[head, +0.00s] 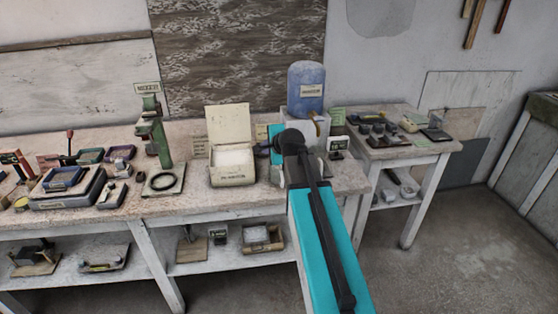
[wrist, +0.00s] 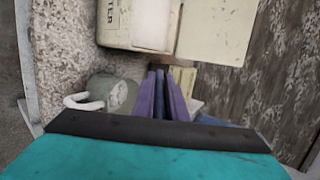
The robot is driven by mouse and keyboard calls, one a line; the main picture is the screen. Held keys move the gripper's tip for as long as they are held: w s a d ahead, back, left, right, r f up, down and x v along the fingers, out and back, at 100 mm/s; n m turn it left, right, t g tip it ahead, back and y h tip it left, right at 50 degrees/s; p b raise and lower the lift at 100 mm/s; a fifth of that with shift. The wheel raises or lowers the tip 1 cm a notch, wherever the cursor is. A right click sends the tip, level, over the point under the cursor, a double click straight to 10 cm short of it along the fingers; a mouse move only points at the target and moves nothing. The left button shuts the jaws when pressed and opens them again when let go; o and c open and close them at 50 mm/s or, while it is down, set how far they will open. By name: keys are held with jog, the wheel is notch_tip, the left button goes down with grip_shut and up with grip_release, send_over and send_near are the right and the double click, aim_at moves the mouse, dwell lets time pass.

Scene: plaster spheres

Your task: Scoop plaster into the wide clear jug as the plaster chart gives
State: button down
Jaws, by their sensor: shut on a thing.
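The plaster bin (head: 233,175) stands on the bench with its pale lid raised. In the wrist view its labelled wall (wrist: 138,22) and lid (wrist: 218,30) show at the top. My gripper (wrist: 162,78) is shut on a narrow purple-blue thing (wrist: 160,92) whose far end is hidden. A round grey-green vessel (wrist: 122,94) with a pale handle is left of my gripper in the wrist view; I cannot tell whether it is the wide clear jug. In the head view my arm hides the gripper and the bench behind it.
A blue water bottle (head: 306,88) stands behind my arm. A green stand (head: 160,145) and several trays (head: 72,185) are to the left on the bench (head: 110,222). A side table (head: 425,150) with small items is at the right. Open floor (head: 450,230) lies at the front right.

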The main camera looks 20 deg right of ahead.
jog(key=shift+r, duration=0.1)
jog(key=r+p, duration=0.1)
jog(key=p, duration=0.2)
jog(key=shift+w+g, duration=0.25)
jog(key=shift+g, duration=0.15)
jog(key=shift+w+r+g+p, duration=0.1)
jog(key=shift+r+g+p, duration=0.15)
jog(key=shift+p, duration=0.75)
jog(key=shift+p, duration=0.35)
jog(key=r+g+p, duration=0.1)
jog(key=p, duration=0.2)
jog(key=w+r+g+p, duration=0.1)
jog(key=p, duration=0.3)
jog(key=r+g+p, duration=0.1)
jog(key=g+p, duration=0.1)
jog(key=p, duration=0.1)
jog(key=shift+w+r, duration=0.15)
jog(key=shift+w, duration=0.25)
jog(key=shift+w+g, duration=0.1)
jog(key=shift+g, duration=0.15)
